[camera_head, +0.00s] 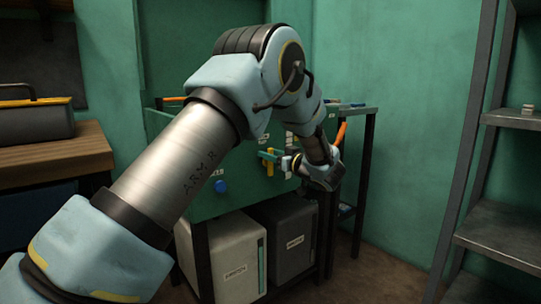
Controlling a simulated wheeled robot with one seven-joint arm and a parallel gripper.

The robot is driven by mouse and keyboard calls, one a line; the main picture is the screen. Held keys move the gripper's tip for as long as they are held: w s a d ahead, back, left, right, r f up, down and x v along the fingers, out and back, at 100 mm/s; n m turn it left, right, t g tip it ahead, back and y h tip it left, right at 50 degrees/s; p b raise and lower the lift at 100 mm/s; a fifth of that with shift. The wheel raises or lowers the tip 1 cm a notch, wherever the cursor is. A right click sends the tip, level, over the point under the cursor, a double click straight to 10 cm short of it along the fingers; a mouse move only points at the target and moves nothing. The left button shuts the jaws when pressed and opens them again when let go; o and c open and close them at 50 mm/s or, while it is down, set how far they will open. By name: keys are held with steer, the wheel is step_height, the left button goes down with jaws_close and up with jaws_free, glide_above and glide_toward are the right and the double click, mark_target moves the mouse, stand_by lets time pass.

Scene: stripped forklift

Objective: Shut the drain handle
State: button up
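A yellow handle (269,165) stands out from the front of the green cabinet (245,190), with a teal piece across it. I cannot tell for certain that it is the drain handle. An orange bar (341,133) shows just behind my wrist, tilted; it may be another handle. My gripper (288,164) is at the cabinet's front, a little right of the yellow handle. My wrist and forearm hide part of the cabinet front. The fingers are too small and overlapped to show whether they are open or touching the handle.
A blue knob (221,186) is on the cabinet front, to the left. Two labelled boxes, one white (233,258) and one dark (288,238), stand below. A wooden bench (60,155) is at left, metal shelves (505,235) at right. Floor shows between cabinet and shelves.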

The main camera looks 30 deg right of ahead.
jaws_close()
stand_by(0.6)
steer(key=n+b, duration=0.2)
steer(key=n, duration=0.1)
steer(key=a+f+n+b, duration=0.1)
steer(key=n+b, duration=0.1)
steer(key=n, duration=0.1)
steer(key=a+n+b, duration=0.1)
steer(key=n+b, duration=0.1)
steer(key=n, duration=0.1)
steer(key=shift+s+f, duration=0.2)
steer(key=n+b, duration=0.3)
steer(key=f+n+b, duration=0.1)
steer(key=b, duration=0.1)
steer(key=shift+s+a+n, duration=0.1)
steer(key=shift+a+n, duration=0.2)
steer(key=shift+n, duration=0.1)
steer(key=n+b, duration=0.2)
steer(key=b, duration=0.1)
steer(key=shift+f+n, duration=0.25)
steer(key=shift+n, duration=0.15)
steer(key=shift+n+b, duration=0.6)
steer(key=shift+b, duration=0.15)
